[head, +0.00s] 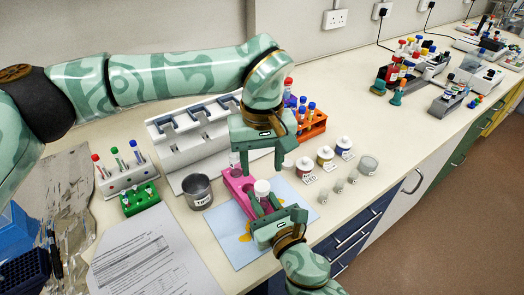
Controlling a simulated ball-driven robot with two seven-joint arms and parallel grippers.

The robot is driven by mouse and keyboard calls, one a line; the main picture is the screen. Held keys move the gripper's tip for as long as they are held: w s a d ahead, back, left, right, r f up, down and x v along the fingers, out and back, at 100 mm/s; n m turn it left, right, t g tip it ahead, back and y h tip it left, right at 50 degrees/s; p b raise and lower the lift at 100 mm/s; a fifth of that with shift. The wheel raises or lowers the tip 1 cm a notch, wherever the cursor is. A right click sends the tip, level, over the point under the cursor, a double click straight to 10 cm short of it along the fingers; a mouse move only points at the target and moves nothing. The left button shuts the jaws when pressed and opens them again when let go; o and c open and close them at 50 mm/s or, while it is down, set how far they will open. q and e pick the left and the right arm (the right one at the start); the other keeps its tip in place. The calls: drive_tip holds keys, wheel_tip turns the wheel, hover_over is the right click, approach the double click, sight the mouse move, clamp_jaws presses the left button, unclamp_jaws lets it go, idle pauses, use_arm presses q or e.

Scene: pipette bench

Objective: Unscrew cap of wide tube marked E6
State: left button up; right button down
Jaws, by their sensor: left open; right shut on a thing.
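A wide tube with a white cap (262,187) stands upright at the pink rack (236,184); I cannot read any E6 mark on it. My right gripper (263,204) is shut on this tube below its cap, coming from the front. My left gripper (261,165) is open above and slightly behind the cap, fingers pointing down, with nothing visible between them. The tube's lower part is hidden by my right gripper. Another pale-topped tube (234,159) shows at the rack's back end, partly beside my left gripper.
A steel cup (197,191) stands left of the pink rack. A white pipette stand (184,140) and an orange tube rack (314,128) are behind. Labelled jars (304,170) and small vials stand to the right. Paper (148,258) lies front left.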

sight(262, 185)
use_arm(q)
wheel_tip(262, 185, down, 6)
drive_tip(key=shift+r, duration=0.25)
drive_tip(key=c, duration=1)
drive_tip(key=shift+c, duration=0.2)
